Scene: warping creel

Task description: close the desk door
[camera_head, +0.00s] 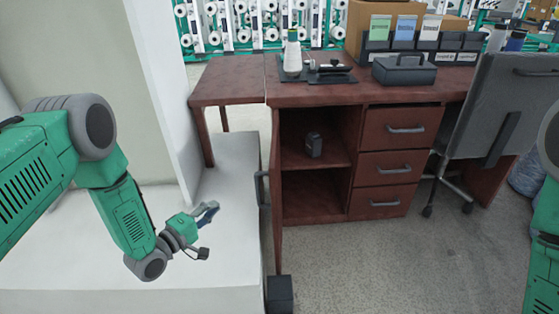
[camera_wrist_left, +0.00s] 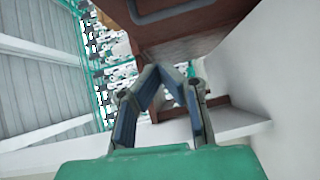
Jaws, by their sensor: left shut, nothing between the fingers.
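The desk (camera_head: 330,92) is dark red-brown wood, with an open cabinet on its left side. Its door (camera_head: 276,200) stands open and is seen nearly edge-on, swung toward me, with a grey handle (camera_head: 262,188) on its left face. My left gripper (camera_head: 212,212) is left of the door, apart from it, over the white surface. In the left wrist view its fingers (camera_wrist_left: 155,72) meet at the tips with nothing between them; the brown wood and a grey handle (camera_wrist_left: 165,12) are beyond. My right gripper is not in view; only a piece of my right arm shows at the right edge.
A small dark object (camera_head: 314,146) sits on the cabinet's shelf. Drawers (camera_head: 386,165) are right of the cabinet, and an office chair (camera_head: 495,110) stands at the right. A dark box (camera_head: 280,294) is on the floor by the door's lower end. The floor before the drawers is clear.

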